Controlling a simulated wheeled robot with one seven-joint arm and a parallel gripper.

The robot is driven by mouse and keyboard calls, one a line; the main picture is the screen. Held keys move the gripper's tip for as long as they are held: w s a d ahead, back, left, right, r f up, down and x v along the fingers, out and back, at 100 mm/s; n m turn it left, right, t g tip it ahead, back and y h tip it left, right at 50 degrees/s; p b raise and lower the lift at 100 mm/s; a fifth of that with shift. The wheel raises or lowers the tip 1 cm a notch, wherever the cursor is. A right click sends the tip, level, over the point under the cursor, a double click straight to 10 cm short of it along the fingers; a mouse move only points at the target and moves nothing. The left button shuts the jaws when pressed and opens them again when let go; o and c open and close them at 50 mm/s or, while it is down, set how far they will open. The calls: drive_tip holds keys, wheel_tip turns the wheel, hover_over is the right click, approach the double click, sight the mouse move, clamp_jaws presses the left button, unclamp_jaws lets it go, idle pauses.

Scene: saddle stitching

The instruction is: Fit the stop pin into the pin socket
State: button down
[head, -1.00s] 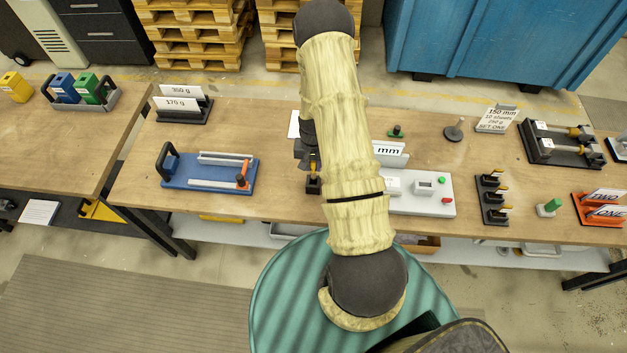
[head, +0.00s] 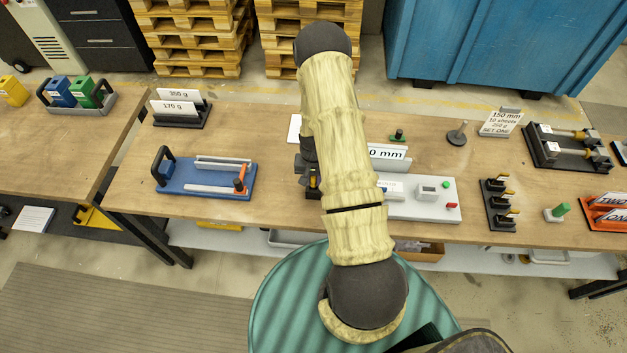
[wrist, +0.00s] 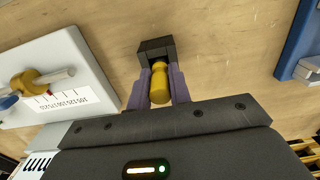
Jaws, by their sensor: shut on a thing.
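The stop pin appears to be the yellow, round-headed piece (wrist: 159,84) in the wrist view. My gripper (wrist: 158,92) has its two purple-grey fingers on either side of it and is shut on it. A small black block (wrist: 155,47) is just beyond the pin; the pin's lower end is hidden, so I cannot tell if it sits in the block. In the head view my gripper (head: 307,168) is low over the table, partly behind my arm. I cannot make out the pin socket for certain.
A white scale plate (wrist: 60,80) with a rod and yellow collar is left in the wrist view. In the head view a blue fixture (head: 207,178) stands left, a white-grey device (head: 425,205) right, and black pegged stands (head: 499,205) further right. Bare wood lies between.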

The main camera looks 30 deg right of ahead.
drive_tip(key=c, duration=1.7)
unclamp_jaws()
drive_tip(key=shift+f, duration=0.15)
drive_tip(key=o, duration=0.4)
wheel_tip(320, 180, up, 11)
drive_tip(key=b, duration=0.3)
drive_tip(key=shift+b, duration=0.4)
drive_tip(key=shift+r, duration=0.7)
